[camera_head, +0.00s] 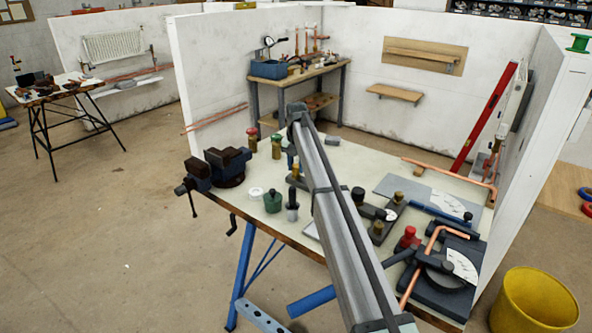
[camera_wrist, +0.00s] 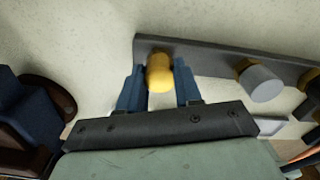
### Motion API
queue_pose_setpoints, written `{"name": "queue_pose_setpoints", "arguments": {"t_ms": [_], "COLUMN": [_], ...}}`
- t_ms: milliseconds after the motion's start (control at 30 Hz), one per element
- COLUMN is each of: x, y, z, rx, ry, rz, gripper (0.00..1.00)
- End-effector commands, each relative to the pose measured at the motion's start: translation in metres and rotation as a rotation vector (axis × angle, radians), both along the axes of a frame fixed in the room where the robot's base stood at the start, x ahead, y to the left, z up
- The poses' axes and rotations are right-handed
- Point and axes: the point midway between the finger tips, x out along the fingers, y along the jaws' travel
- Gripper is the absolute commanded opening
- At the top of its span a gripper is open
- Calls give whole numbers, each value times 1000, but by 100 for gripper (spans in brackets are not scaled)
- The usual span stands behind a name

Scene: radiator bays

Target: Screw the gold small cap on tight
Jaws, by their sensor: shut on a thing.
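The gold small cap (camera_wrist: 160,74) shows in the wrist view as a rounded, shiny gold piece at the left end of a grey bar (camera_wrist: 205,57). My gripper (camera_wrist: 159,82) is shut on it, with one blue finger on each side. The cap covers what lies beneath it, so its seating and the thread cannot be seen. Farther along the bar, a grey cap (camera_wrist: 264,84) sits on a brass fitting.
The pale workbench (camera_head: 340,160) carries a vise (camera_head: 228,165) at its left corner. Brass fittings, a red-topped piece (camera_head: 408,238) and copper pipe (camera_head: 445,235) crowd the right.

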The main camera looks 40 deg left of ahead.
Motion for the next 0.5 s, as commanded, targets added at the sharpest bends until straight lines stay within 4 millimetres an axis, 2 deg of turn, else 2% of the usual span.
{"name": "queue_pose_setpoints", "arguments": {"t_ms": [33,133,333,500], "x": [0,0,0,0], "y": [0,0,0,0], "z": [0,0,0,0], "rx": [0,0,0,0], "ry": [0,0,0,0], "rz": [0,0,-26,-177], "gripper": [10,1,0,0]}}
